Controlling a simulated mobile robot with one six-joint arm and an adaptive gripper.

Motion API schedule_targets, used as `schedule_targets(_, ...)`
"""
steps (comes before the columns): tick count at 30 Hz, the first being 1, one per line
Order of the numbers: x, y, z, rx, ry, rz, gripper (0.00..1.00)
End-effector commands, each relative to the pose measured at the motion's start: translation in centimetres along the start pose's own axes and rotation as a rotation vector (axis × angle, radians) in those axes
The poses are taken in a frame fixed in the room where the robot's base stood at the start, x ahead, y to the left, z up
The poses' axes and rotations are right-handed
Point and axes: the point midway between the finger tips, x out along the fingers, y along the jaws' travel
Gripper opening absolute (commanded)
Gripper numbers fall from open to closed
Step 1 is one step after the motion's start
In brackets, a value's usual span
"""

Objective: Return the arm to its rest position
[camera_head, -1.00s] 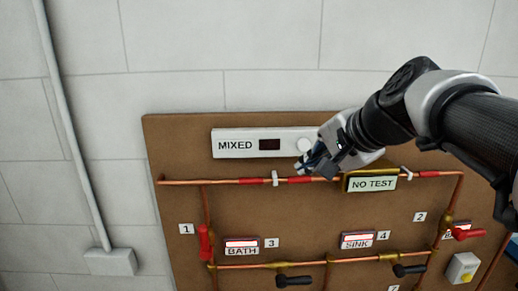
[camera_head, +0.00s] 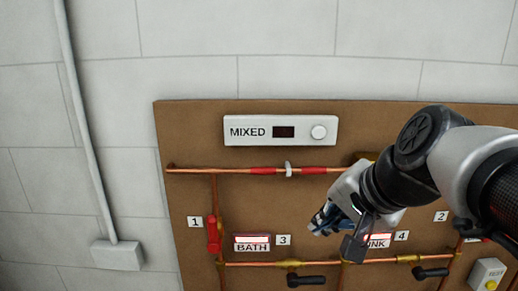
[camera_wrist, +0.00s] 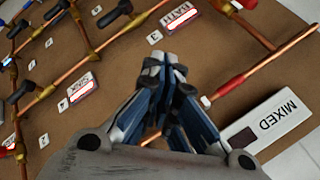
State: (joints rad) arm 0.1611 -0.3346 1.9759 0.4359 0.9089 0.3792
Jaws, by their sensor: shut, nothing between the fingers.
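My gripper (camera_head: 325,220) is in front of the brown board, between the BATH and SINK labels in the head view, and below the upper copper pipe. In the wrist view my gripper (camera_wrist: 166,68) points at the board with its fingertips together and nothing between them. My arm reaches in from the right in the head view.
The board (camera_head: 190,130) carries copper pipes, a MIXED panel (camera_head: 281,131) with a knob, a red-handled valve (camera_head: 213,234) and black-handled valves (camera_head: 306,281). A grey wall box (camera_head: 118,254) with a conduit is at left. The wall above is clear.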

Motion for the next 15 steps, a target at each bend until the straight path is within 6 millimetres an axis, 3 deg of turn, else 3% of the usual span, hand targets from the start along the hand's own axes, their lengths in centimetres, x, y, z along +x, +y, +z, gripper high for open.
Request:
schedule_targets(1,2.4,3.6,3.2,-0.074,-0.013,0.035,0.0)
schedule_targets(6,6.4,13.1,10.9,-0.338,-0.061,0.161,0.0)
schedule_targets(12,10.2,22.8,17.4,-0.606,-0.12,0.275,0.0)
schedule_targets(15,11.2,25.7,19.2,-0.69,-0.141,0.309,0.0)
